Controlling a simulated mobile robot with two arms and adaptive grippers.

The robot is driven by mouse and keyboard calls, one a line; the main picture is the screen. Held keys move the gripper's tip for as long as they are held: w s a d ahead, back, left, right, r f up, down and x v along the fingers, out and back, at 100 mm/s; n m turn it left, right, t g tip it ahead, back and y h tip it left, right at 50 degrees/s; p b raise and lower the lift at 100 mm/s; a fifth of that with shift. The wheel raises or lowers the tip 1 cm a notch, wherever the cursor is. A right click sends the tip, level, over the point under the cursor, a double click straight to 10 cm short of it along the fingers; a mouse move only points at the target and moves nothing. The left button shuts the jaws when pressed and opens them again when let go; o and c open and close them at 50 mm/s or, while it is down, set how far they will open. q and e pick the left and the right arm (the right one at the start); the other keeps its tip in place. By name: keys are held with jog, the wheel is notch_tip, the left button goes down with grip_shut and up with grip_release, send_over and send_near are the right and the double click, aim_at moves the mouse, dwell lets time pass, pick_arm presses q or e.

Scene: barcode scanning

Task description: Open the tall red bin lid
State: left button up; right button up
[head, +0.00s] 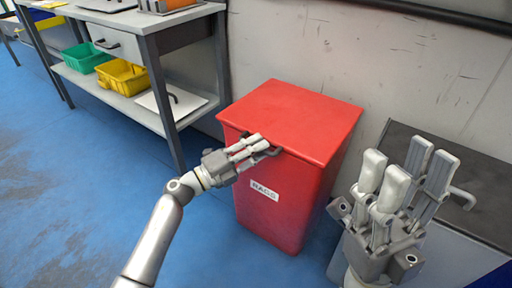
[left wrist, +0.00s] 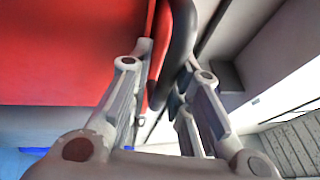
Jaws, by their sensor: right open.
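The tall red bin (head: 275,205) stands on the floor in the middle of the head view, with a white "RAGS" label on its front. Its red lid (head: 295,115) lies flat and closed on top. My left gripper (head: 259,146) is at the lid's front edge, at a dark handle (head: 272,151). In the left wrist view the black handle (left wrist: 181,45) and the red lid edge pass between the fingertips (left wrist: 166,62); whether the fingers press on the handle is unclear. My right gripper (head: 405,180) is open and empty, pointing up, right of the bin.
A grey workbench (head: 140,22) stands at the left, with a green tray (head: 86,57) and a yellow tray (head: 122,76) on its lower shelf. A grey wall (head: 370,60) is behind the bin. A dark-topped unit (head: 465,190) stands at the right. Blue floor is clear at the left.

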pick_arm(q)
jog(key=shift+r, duration=0.25)
grip_shut()
